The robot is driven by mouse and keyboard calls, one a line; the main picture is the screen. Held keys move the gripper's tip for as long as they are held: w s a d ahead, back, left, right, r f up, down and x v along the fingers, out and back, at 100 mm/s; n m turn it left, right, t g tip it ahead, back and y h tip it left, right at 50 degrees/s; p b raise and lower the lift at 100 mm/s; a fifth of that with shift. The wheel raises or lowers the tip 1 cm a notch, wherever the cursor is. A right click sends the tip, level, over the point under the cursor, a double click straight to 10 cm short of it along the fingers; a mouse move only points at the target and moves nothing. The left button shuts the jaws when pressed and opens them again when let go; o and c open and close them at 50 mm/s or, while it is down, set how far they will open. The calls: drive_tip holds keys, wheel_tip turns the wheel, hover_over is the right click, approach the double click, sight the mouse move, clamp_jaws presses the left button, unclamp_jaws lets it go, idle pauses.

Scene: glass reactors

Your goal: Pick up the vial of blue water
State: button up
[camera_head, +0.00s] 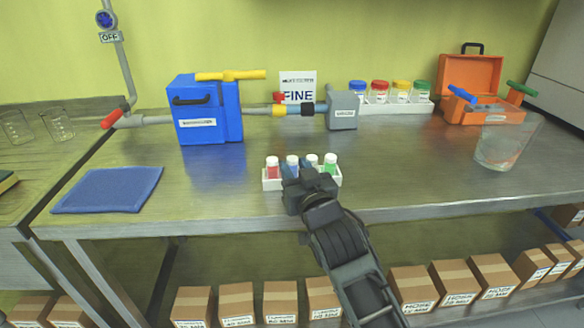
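Several small white-capped vials stand in a white rack (270,183) near the front edge of the metal table. From left they are a red vial (272,168), the vial of blue water (292,164), a third vial (312,160) whose contents are mostly hidden, and a green vial (330,165). My gripper (305,183) is in front of the rack and overlaps its middle in the picture. It covers the lower parts of the blue and third vials. Whether its fingers are apart or touch a vial cannot be made out.
A blue mat (108,190) lies at left. A blue machine (205,110) with pipes and a grey box (342,110) stands behind. Jars with coloured lids (378,92), an orange toolbox (468,85) and a glass beaker (500,145) are at right. Table space beside the rack is clear.

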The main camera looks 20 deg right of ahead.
clamp_jaws()
